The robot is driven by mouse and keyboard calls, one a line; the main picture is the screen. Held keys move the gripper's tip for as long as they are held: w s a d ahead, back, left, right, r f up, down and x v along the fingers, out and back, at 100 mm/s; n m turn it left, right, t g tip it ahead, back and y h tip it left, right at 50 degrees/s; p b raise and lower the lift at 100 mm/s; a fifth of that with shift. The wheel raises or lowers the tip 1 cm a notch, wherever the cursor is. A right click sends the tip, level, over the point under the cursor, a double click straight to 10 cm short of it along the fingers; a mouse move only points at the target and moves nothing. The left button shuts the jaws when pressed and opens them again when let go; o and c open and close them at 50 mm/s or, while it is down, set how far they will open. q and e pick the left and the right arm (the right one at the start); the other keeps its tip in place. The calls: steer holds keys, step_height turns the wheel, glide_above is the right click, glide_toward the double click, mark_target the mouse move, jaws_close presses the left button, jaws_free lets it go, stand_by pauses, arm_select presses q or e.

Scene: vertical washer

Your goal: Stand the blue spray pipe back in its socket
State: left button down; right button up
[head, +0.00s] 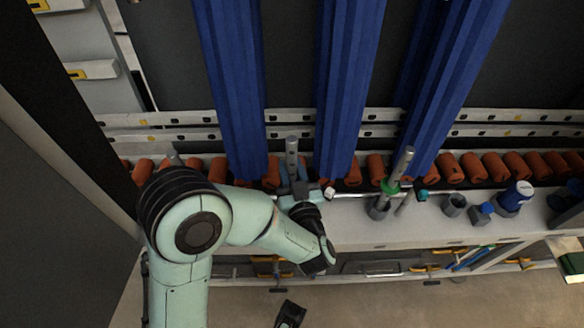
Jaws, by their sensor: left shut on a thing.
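My left gripper (299,190) reaches over the grey ledge and is shut on an upright grey pipe (292,155), which I take to be the blue spray pipe. The gripper and wrist hide its lower part, so I cannot tell whether its foot is in a socket. Another grey pipe (402,165) with a green collar leans slightly at the right, at a grey cup-like socket (380,207). A dark piece (290,313) at the bottom edge may be part of my right gripper. Its jaws cannot be made out.
Tall blue columns (347,80) stand behind a row of orange rollers (376,168). On the ledge (350,232), to the right, are an open grey cup (454,205), a small blue block (481,214) and a blue-and-white container (516,195). Tools hang below the ledge.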

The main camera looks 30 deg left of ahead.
arm_select(q)
steer(key=shift+f+b, duration=0.55)
steer(key=shift+f, duration=0.45)
arm_select(e)
steer(key=shift+s+a+f, duration=0.1)
steer(key=shift+s+f, duration=0.2)
steer(key=shift+f, duration=0.5)
arm_select(q)
steer(key=shift+f+b, duration=0.6)
steer(key=shift+f, duration=0.45)
arm_select(e)
steer(key=shift+f, duration=0.7)
arm_select(q)
steer(key=c, duration=0.8)
jaws_free()
steer(key=shift+o, duration=0.2)
steer(key=shift+s+d, duration=0.1)
steer(key=shift+d, duration=0.05)
steer(key=p+v, duration=0.1)
steer(key=v, duration=1.2)
steer(key=shift+p, duration=0.35)
arm_select(e)
steer(key=shift+t, duration=0.4)
steer(key=w, duration=0.1)
steer(key=w+d+r, duration=0.1)
steer(key=w+r, duration=0.1)
steer(key=shift+w+d+r, duration=0.1)
steer(key=shift+w+d, duration=0.1)
steer(key=shift+d, duration=0.1)
